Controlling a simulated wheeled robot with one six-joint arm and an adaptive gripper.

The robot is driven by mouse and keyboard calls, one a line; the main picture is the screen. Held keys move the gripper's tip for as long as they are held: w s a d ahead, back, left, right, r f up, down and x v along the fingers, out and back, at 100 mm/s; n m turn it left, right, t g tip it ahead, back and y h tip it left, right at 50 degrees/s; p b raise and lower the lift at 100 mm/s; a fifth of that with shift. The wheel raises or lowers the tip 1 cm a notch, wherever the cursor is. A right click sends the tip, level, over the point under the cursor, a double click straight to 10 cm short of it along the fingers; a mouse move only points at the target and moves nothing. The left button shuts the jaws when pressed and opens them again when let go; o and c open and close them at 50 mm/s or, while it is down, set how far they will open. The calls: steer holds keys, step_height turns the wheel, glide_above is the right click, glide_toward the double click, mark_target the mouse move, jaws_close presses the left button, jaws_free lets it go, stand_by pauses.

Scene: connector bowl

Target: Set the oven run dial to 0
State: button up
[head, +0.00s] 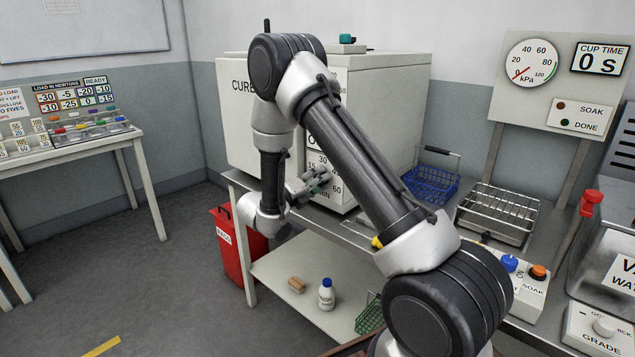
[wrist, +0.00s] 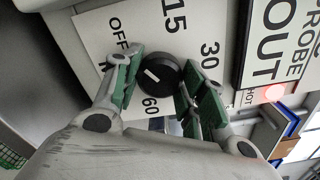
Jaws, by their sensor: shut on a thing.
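The oven run dial (wrist: 160,75) is a round black knob on a white plate (wrist: 95,25), seen turned in the wrist view. OFF, 15, 30 and 60 are printed around it; I see no 0. A short white mark lies on the knob's left part, slanting up-left to down-right; which figure it points at is hard to tell. My gripper (wrist: 160,88) has a green-padded finger on each side of the knob and is shut on it. In the head view my gripper (head: 312,184) is at the front of the oven (head: 385,110), hiding the dial.
In the wrist view, a PROBE OUT sign (wrist: 285,45) and a lit red lamp (wrist: 274,92) are right of the dial. In the head view, a blue basket (head: 432,184) and a wire rack (head: 498,213) stand on the bench right of the oven. A red bin (head: 228,240) stands below left.

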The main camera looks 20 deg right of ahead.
steer(key=o, duration=1)
steer(key=v, duration=1.2)
steer(key=shift+f, duration=0.1)
